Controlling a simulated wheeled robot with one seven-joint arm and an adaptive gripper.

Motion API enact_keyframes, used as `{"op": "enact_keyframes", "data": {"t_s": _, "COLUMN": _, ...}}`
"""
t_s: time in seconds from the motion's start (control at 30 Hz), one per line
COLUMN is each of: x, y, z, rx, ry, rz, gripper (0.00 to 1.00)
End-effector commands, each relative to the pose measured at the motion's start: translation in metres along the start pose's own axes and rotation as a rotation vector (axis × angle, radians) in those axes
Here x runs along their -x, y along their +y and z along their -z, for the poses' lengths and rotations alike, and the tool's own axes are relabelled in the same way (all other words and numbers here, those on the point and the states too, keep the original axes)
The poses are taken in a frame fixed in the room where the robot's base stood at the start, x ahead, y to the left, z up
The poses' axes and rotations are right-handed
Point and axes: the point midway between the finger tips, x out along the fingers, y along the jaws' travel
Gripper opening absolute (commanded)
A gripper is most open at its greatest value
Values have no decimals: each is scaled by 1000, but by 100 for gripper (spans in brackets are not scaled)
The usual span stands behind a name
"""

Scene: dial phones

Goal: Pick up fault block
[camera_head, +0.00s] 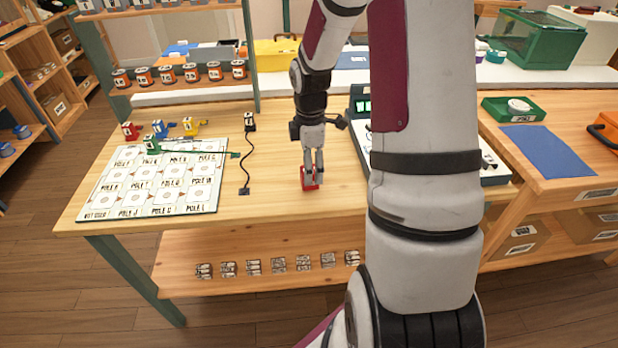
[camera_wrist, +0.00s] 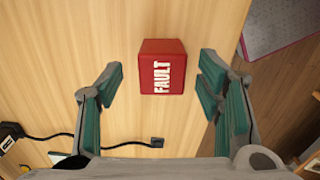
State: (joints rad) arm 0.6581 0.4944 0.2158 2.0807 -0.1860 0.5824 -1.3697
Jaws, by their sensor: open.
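The red fault block (camera_wrist: 162,67), marked FAULT in white, sits on the wooden table. In the head view the fault block (camera_head: 308,187) is near the table's front edge, partly hidden by my gripper (camera_head: 313,165), which points down at it. In the wrist view my gripper (camera_wrist: 159,82) is open, with one finger on each side of the block. Gaps of bare wood show between the block and both fingers, and nothing is held. How high the fingertips are above the table is hard to tell.
A white board with a grid of labelled squares (camera_head: 160,180) lies to the left, with small coloured figures (camera_head: 162,130) behind it. A black cable (camera_head: 247,160) runs between board and gripper. A device with a white panel (camera_head: 495,172) stands to the right, partly behind my arm.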

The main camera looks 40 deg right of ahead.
Motion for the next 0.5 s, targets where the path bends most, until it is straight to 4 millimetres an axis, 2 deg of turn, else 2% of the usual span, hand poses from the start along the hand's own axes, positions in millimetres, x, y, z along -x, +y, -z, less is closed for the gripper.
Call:
{"op": "enact_keyframes", "data": {"t_s": 0.03, "x": -11, "y": -2, "z": 2, "rx": 3, "ry": 0, "rz": 6, "gripper": 60}}
{"op": "enact_keyframes", "data": {"t_s": 0.2, "x": -31, "y": -3, "z": 2, "rx": 0, "ry": 0, "rz": 4, "gripper": 60}}
{"op": "enact_keyframes", "data": {"t_s": 0.5, "x": -36, "y": -2, "z": 2, "rx": -1, "ry": 0, "rz": 1, "gripper": 60}}
